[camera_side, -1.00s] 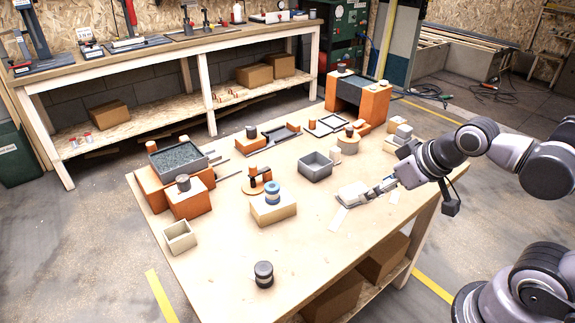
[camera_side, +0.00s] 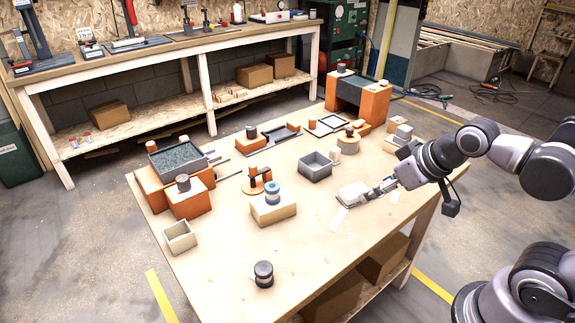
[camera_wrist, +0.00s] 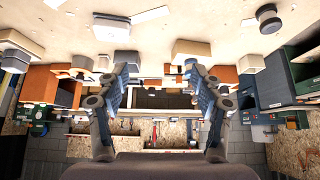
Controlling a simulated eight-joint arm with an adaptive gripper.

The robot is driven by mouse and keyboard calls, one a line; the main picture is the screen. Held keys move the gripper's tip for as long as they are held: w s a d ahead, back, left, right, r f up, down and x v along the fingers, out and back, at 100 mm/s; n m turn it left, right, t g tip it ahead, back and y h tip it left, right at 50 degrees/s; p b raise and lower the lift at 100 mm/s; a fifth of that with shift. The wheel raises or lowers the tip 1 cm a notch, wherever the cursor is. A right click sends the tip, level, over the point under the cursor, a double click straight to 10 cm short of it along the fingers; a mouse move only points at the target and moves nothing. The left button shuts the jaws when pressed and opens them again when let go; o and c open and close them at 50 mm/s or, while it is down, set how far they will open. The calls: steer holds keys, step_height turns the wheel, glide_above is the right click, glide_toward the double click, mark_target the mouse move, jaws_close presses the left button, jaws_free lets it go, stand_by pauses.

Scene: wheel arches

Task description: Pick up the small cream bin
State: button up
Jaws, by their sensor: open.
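The small cream bin (camera_side: 180,237) is an open, square box standing upright near the left front edge of the wooden table. In the wrist view, which is upside down, the cream bin (camera_wrist: 251,63) shows right of my gripper's fingers, farther off. My gripper (camera_side: 378,190) is low over the right side of the table, far from the bin, with other objects between them. In the wrist view my gripper (camera_wrist: 156,76) has its two fingers spread apart with nothing between them.
A grey bin (camera_side: 315,168) and a cream block with a blue ring on top (camera_side: 273,210) stand mid-table. A dark cylinder (camera_side: 263,273) stands near the front edge. Orange blocks (camera_side: 190,203) stand behind the cream bin. The front middle of the table is mostly clear.

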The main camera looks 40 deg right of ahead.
steer(key=o, duration=0.4)
steer(key=shift+o, duration=0.2)
steer(key=shift+r, duration=0.1)
steer(key=w+a+r+g, duration=0.1)
steer(key=w+a+r, duration=0.1)
steer(key=w+a, duration=0.6)
steer(key=w+a+r+g, duration=0.1)
steer(key=w+a+r, duration=0.1)
steer(key=w+a, duration=0.65)
steer(key=w+a+f, duration=0.5)
steer(key=w+a, duration=0.2)
steer(key=a, duration=0.2)
glide_toward(179, 234)
steer(key=shift+s+a+f+g, duration=0.15)
steer(key=shift+s+f+g, duration=0.05)
steer(key=shift+f, duration=0.3)
steer(key=shift+s+a+f+g, duration=0.1)
steer(key=shift+s+f+g, duration=0.1)
steer(key=shift+f, duration=0.35)
steer(key=shift+w+x, duration=0.2)
steer(key=shift+x, duration=1.1)
steer(key=shift+w+x, duration=0.25)
steer(key=shift+x, duration=1)
